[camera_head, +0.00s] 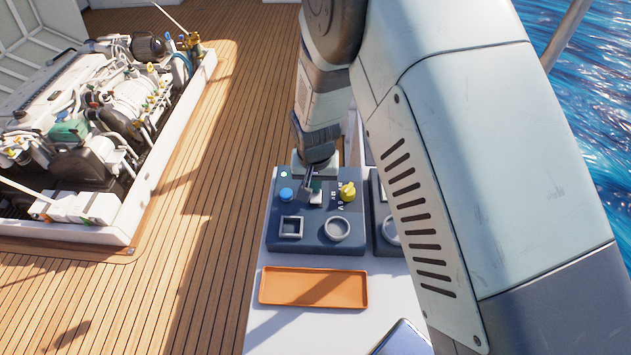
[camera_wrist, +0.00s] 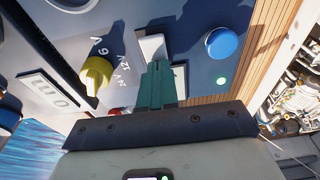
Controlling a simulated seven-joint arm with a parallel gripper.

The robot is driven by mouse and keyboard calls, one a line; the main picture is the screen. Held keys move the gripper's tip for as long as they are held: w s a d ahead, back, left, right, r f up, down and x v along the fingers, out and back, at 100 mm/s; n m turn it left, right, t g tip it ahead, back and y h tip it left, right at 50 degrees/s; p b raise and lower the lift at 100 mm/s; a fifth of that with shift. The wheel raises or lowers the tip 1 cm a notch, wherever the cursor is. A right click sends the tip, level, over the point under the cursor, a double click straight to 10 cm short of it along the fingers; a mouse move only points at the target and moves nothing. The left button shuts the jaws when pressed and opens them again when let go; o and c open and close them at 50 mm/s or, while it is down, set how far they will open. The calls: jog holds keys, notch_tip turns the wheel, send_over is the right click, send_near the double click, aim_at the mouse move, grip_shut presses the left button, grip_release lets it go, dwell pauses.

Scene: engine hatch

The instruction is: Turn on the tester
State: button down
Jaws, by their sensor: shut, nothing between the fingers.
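The tester (camera_head: 263,235) is a dark blue-grey box on a white bench. Its top has a blue button (camera_head: 286,195), a yellow knob (camera_head: 347,192), a square socket (camera_head: 290,228) and a round socket (camera_head: 337,229). A small green light (camera_head: 283,175) glows at its far left corner. My gripper (camera_head: 304,192) is low over the panel between button and knob. In the wrist view its teal fingers (camera_wrist: 161,68) are shut and empty, their tips at a white switch-like piece (camera_wrist: 152,47). I cannot tell whether they touch it. The blue button (camera_wrist: 221,42) and yellow knob (camera_wrist: 96,76) lie either side.
An orange tray (camera_head: 315,288) lies on the bench in front of the tester. A similar box (camera_head: 383,205) stands to the right, partly hidden by my arm. An open engine hatch (camera_head: 110,235) is at the left, across the wooden deck (camera_head: 190,230).

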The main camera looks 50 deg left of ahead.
aim_at(316, 199)
jog(key=shift+d+f, duration=0.1)
jog(key=shift+s+d+r, duration=0.2)
jog(key=shift+s+d, duration=0.35)
jog(key=shift+s, duration=0.05)
notch_tip(316, 199, up, 14)
jog(key=s+d, duration=0.1)
jog(key=shift+s+d, duration=0.25)
dwell(0.3)
jog(key=shift+w+a, duration=0.45)
jog(key=shift+w, duration=0.15)
